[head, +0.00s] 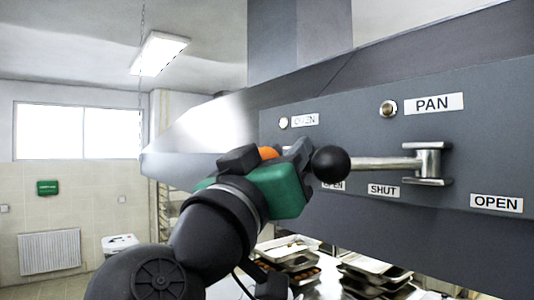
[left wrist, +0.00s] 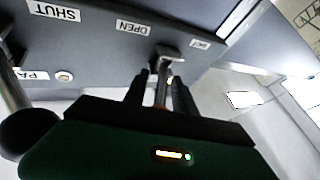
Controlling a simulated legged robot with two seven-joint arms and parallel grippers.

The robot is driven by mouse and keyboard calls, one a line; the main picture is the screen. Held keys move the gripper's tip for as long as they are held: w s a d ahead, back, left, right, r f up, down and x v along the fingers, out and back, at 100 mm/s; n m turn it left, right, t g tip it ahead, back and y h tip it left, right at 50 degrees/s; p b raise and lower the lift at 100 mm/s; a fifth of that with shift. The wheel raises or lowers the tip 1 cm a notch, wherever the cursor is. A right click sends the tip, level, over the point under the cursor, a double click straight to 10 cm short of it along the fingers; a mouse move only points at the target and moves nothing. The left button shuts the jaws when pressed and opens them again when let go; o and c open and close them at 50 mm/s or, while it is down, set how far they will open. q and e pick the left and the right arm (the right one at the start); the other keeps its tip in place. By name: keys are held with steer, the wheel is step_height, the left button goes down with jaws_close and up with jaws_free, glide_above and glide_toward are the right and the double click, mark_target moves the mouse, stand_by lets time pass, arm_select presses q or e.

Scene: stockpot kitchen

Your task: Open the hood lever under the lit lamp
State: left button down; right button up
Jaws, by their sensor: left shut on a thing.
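My left gripper (head: 300,155) reaches up to the hood panel (head: 360,125) at its OVEN end. In the left wrist view its fingers (left wrist: 161,92) are shut around the metal rod of the OVEN lever (left wrist: 170,52), whose bracket sits between the OPEN label and a smaller label. The gripper hides most of this lever in the head view. The PAN lever (head: 385,163) points left over its SHUT label, its black ball knob (head: 330,163) beside my gripper. The OVEN lamp (head: 283,123) looks pale and bright.
The PAN lever's knob (left wrist: 28,130) is close to my left gripper's side. Stacked trays (head: 375,270) stand below the hood. The hood's sloping edge (head: 190,135) runs off to the left, with open room beyond it.

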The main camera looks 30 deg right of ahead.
arm_select(q)
steer(key=shift+a+r, duration=0.3)
steer(key=shift+r, duration=0.15)
steer(key=c, duration=1.2)
jaws_free()
steer(key=shift+o, duration=0.9)
steer(key=shift+s+a+f, duration=0.1)
steer(key=shift+a+f, duration=0.1)
steer(key=shift+a, duration=0.1)
steer(key=shift+f, duration=0.1)
arm_select(e)
steer(key=shift+a+r, duration=0.1)
steer(key=shift+a, duration=0.35)
arm_select(q)
steer(key=shift+d+f, duration=0.15)
steer(key=shift+d, duration=0.25)
arm_select(e)
steer(key=shift+d, duration=0.25)
